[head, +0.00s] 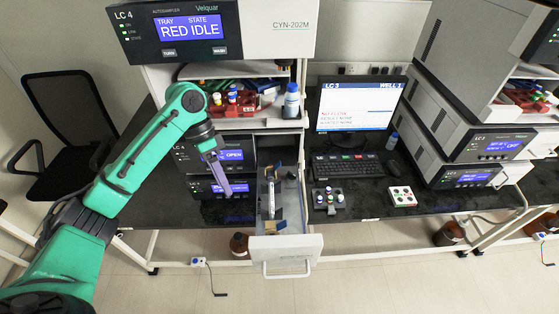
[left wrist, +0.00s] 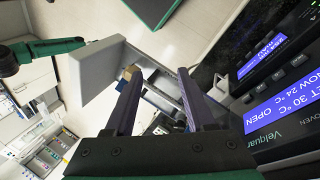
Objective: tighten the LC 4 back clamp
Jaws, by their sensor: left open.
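The LC 4 oven drawer (head: 285,241) is pulled out. A pale column (head: 271,200) lies along it from back to front. The back clamp (head: 269,173), small and partly blue, is at the drawer's rear; its tightness is too small to tell. A tan and blue piece (head: 276,227) is near the drawer front. My left gripper (head: 226,187) is open and empty, left of the drawer and in front of the LC 4 panels. In the left wrist view, its fingers (left wrist: 160,88) stand apart above the drawer (left wrist: 96,75), with a tan block (left wrist: 129,73) near one fingertip. My right gripper is not seen.
The LC 4 oven panel (head: 233,155) reads OPEN, close to my left gripper. Bottles and a red tray (head: 238,109) sit on the shelf above. Right of the drawer are a vial rack (head: 328,199), a keyboard (head: 347,167) and a monitor (head: 358,108).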

